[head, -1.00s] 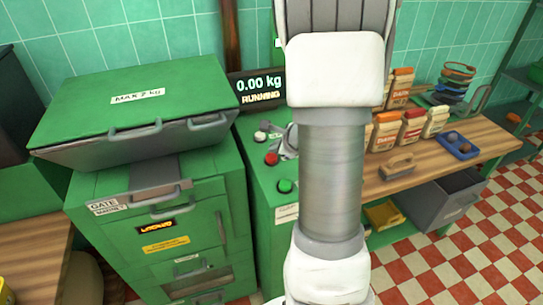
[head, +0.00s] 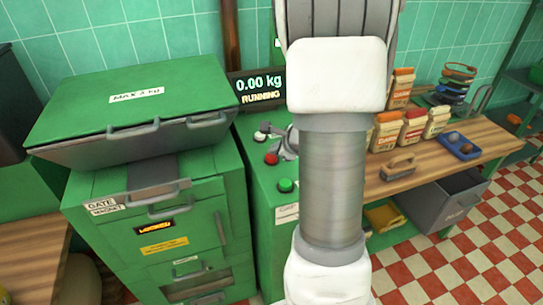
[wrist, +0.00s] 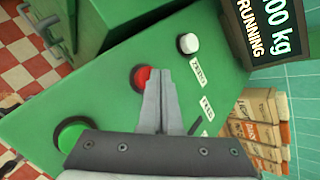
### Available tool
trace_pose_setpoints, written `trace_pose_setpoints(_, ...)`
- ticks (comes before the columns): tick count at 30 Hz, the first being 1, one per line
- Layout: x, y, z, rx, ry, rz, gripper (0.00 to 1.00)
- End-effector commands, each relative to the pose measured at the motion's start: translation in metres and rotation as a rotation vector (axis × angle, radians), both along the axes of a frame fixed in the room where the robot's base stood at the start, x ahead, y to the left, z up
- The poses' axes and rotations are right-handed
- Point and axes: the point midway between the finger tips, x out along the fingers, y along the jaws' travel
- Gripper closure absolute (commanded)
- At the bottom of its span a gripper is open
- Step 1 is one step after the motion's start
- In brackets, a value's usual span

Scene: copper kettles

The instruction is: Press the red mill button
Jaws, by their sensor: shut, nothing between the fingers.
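The red button (head: 271,158) sits in a dark ring on the green panel top, between a green button (head: 286,185) and a white button (head: 259,136). In the wrist view the red button (wrist: 141,77) is partly covered by my gripper (wrist: 155,72). The fingers are shut and empty, with their tips over the button's right side. In the head view my gripper (head: 287,145) shows just beside the red button, partly hidden by my arm. I cannot tell whether the tips touch the button. The display (head: 260,89) reads 0.00 kg and RUNNING.
A green mill cabinet (head: 150,215) with a lidded hopper (head: 140,105) stands left of the panel. A wooden bench (head: 440,160) at right holds paper bags (head: 412,128), a brush (head: 398,167) and a blue tray (head: 459,147). A grey drawer (head: 442,200) stands open below.

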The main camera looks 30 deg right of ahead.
Motion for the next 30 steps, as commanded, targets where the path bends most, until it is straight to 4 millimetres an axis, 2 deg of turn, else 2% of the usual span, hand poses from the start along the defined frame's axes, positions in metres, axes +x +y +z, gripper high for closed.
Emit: trace_pose_setpoints(30, -0.0002, -0.0001, -0.0102, 0.000, 0.001, -0.001, 1.00)
